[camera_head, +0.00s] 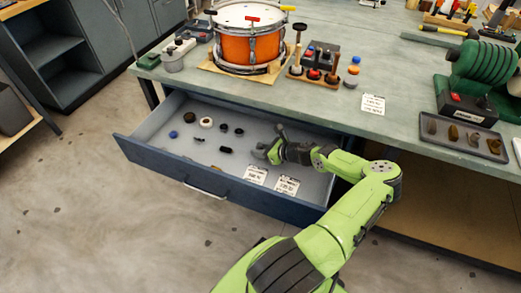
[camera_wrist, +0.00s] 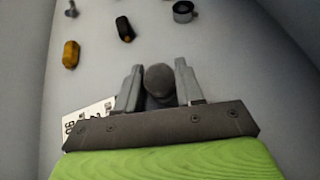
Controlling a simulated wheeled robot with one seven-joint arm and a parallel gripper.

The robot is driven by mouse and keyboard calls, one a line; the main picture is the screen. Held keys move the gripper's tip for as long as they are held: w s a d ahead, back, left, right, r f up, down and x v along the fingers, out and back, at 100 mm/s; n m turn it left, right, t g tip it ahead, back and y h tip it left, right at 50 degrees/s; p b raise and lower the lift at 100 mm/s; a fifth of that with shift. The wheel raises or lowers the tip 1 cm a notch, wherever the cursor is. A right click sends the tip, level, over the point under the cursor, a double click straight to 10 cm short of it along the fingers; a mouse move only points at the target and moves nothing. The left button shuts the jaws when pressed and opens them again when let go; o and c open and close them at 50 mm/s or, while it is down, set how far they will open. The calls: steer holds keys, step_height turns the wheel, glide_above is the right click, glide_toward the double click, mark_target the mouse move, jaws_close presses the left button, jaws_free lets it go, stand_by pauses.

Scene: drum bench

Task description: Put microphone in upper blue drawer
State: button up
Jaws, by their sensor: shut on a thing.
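The blue drawer (camera_head: 165,168) under the bench stands pulled open, with its grey inside showing. My gripper (camera_head: 272,151) is inside the drawer's outline, toward its right part. In the wrist view my gripper (camera_wrist: 160,85) is shut on a dark thing with a round grey head, which looks like the microphone (camera_wrist: 160,77). The head shows between the two fingers; the rest is hidden by the gripper. I cannot tell whether the microphone touches the drawer floor.
Several small parts lie in the drawer, among them a blue knob (camera_head: 173,134) and a white ring (camera_head: 206,122). Paper labels (camera_head: 256,175) lie near its front. An orange drum (camera_head: 251,47) and a green machine (camera_head: 482,68) stand on the bench (camera_head: 330,100) above.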

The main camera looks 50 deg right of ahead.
steer(key=o, duration=1)
steer(key=shift+f, duration=0.15)
